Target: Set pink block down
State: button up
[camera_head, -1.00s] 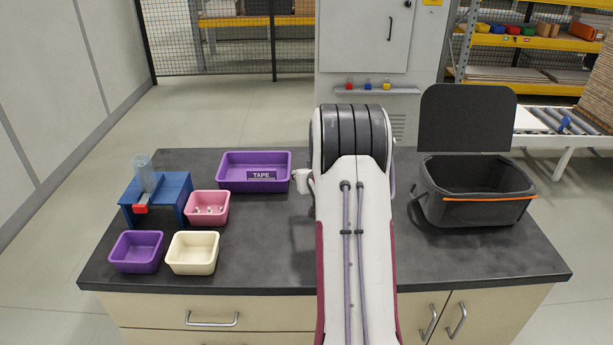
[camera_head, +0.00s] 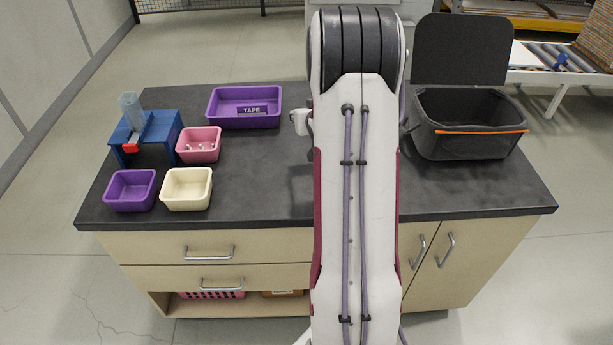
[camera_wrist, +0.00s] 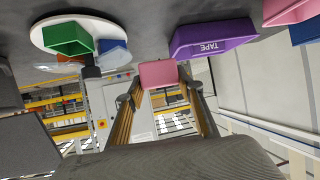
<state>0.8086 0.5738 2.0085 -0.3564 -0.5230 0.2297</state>
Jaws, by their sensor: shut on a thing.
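The pink block (camera_wrist: 158,73) shows in the middle of the wrist view, between the fingertips of my gripper (camera_wrist: 160,88). My gripper is shut on it. The pink block appears apart from the plate. In the head view my arm hides the gripper, the pink block and the plate.
A purple TAPE tray (camera_head: 216,119) stands left of my arm, also in the wrist view (camera_wrist: 178,48). Pink (camera_head: 181,153), purple (camera_head: 107,192) and cream (camera_head: 165,190) bins and a blue dispenser (camera_head: 175,125) are farther left. A dark open bag (camera_head: 465,148) stands right. The front tabletop (camera_head: 255,195) is clear.

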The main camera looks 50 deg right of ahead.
jog(key=s+a+f, duration=0.1)
jog(key=s+a, duration=0.6)
jog(key=shift+f+n, duration=0.25)
jog(key=shift+n, duration=0.05)
jog(key=shift+f, duration=0.15)
send_over(307, 177)
jog(key=shift+f, duration=2.8)
jog(key=shift+f, duration=2.1)
jog(key=shift+f, duration=0.1)
jog(key=o, duration=1.1)
jog(key=shift+a, duration=0.1)
